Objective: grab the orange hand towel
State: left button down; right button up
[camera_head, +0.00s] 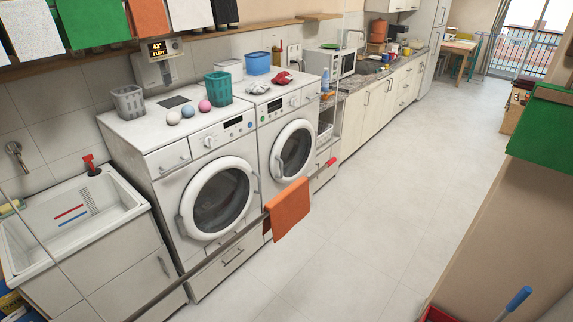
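An orange towel (287,208) hangs folded over a thin grey rail (222,250) that runs in front of the washing machines. Its lower edge hangs free above the floor. A second orange cloth (148,18) hangs at the top left between green and white cloths; its top is cut off by the picture edge. Neither of my grippers shows in the head view.
Two white front-loading machines (180,155) stand behind the rail, with baskets and coloured balls on top. A white sink (70,215) is at the left. A tan cabinet or panel with a green cloth (540,130) is at the right. The tiled floor (390,200) between is clear.

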aim_at(289, 207)
jog(key=i+u, duration=0.15)
jog(key=i, duration=0.45)
jog(key=i+l+u, duration=0.1)
jog(key=i, duration=0.5)
jog(key=i+l+u, duration=0.15)
jog(key=i, duration=0.45)
